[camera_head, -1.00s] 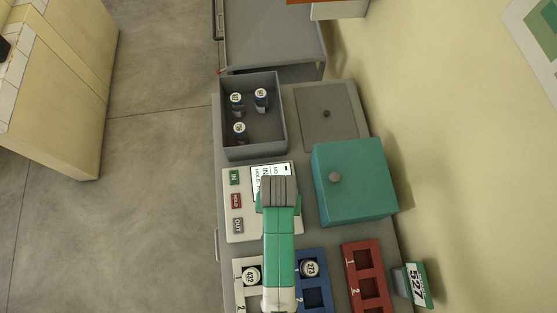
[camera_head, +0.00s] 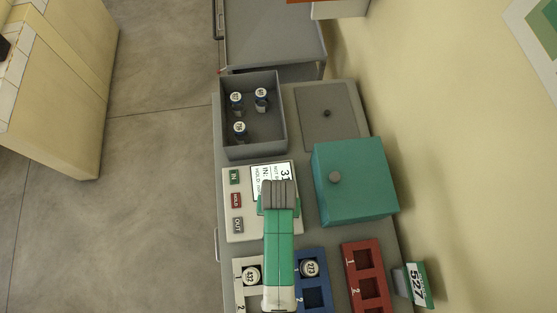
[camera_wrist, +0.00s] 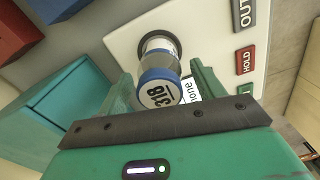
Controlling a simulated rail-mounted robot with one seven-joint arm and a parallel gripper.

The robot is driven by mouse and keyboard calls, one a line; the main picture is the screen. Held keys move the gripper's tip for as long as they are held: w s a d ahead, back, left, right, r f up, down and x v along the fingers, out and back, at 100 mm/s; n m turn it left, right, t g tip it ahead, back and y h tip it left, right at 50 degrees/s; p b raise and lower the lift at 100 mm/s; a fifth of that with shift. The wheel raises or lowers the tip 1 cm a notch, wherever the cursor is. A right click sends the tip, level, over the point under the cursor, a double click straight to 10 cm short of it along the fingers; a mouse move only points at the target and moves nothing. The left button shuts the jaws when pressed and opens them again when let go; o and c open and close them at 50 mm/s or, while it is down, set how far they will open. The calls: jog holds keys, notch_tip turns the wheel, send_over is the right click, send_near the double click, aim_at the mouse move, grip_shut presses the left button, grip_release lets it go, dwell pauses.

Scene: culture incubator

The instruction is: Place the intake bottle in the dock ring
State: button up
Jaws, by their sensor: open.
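The bottle (camera_wrist: 160,72), with a blue cap end marked 318, stands in the dark dock ring (camera_wrist: 146,42) on the white panel in the wrist view. The ring surrounds the bottle's far end. My gripper (camera_wrist: 162,82) is open, with one green finger on each side of the bottle; whether either finger touches it cannot be told. In the head view my gripper (camera_head: 279,197) is over the white panel (camera_head: 260,228) and hides the bottle and ring.
A grey bin (camera_head: 254,148) holds several bottles. A teal box (camera_head: 355,185) stands right of the panel. White, blue (camera_head: 325,284) and red (camera_head: 365,262) racks lie nearer; the white and blue racks each hold a bottle. The panel has IN, HOLD and OUT labels.

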notch_tip(320, 180, up, 12)
jog(key=shift+r+p, duration=0.1)
jog(key=shift+p, duration=0.25)
jog(key=shift+w, duration=0.1)
